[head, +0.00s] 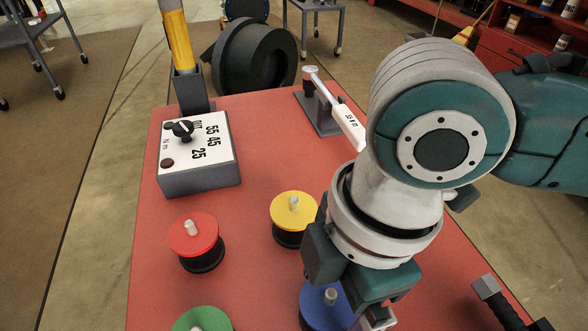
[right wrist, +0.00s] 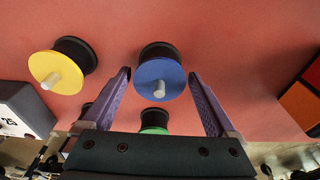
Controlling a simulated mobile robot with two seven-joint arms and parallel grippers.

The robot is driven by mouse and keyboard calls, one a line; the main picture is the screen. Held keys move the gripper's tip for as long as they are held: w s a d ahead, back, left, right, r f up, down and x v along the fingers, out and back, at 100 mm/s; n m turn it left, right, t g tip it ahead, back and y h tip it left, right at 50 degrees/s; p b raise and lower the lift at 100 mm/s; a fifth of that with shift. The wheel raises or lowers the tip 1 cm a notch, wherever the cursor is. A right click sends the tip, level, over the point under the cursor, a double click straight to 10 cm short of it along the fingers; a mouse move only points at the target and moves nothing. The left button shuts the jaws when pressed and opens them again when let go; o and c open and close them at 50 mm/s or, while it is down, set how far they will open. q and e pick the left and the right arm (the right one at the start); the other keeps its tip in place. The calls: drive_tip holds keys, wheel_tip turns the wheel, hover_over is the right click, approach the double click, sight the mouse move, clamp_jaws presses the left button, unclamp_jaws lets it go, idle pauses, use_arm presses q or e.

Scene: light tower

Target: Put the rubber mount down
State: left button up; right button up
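The rubber mounts are black cylinders with coloured discs and pale studs. The blue mount (head: 318,309) stands upright on the red table, partly hidden by my right gripper (head: 350,318). In the right wrist view the blue mount (right wrist: 160,79) sits between the fingertips of my open right gripper (right wrist: 158,88), with a gap on both sides. The yellow mount (head: 294,211), red mount (head: 194,235) and green mount (head: 202,320) also stand on the table. The yellow one (right wrist: 55,72) and green one (right wrist: 155,122) show in the right wrist view. My left gripper is out of view.
A grey box with a dial (head: 200,157) stands at the table's left edge, a holder with a yellow-handled tool (head: 180,45) behind it. A white-handled tool on a stand (head: 335,112) is at the back right. A dark tool (head: 497,300) lies at right. The table's (head: 262,160) middle is clear.

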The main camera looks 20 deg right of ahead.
drive_tip(key=shift+o, duration=0.3)
drive_tip(key=shift+r, duration=0.15)
wheel_tip(320, 180, up, 12)
drive_tip(key=d+p, duration=0.2)
drive_tip(key=p, duration=0.3)
drive_tip(key=s+a+m+t+y, duration=0.2)
drive_tip(key=a+m+y, duration=0.1)
drive_tip(key=a+m, duration=0.2)
drive_tip(key=s+d+f+m+h, duration=0.1)
drive_tip(key=s+d+m+h, duration=0.1)
drive_tip(key=d+m, duration=0.3)
drive_tip(key=s+d+f+m+t+h, duration=0.1)
drive_tip(key=s+d+f+m+h, duration=0.1)
drive_tip(key=s+d+m, duration=0.2)
drive_tip(key=d+m, duration=0.2)
drive_tip(key=d, duration=0.2)
drive_tip(key=shift+d+t+h, duration=0.2)
drive_tip(key=shift+t+h, duration=0.1)
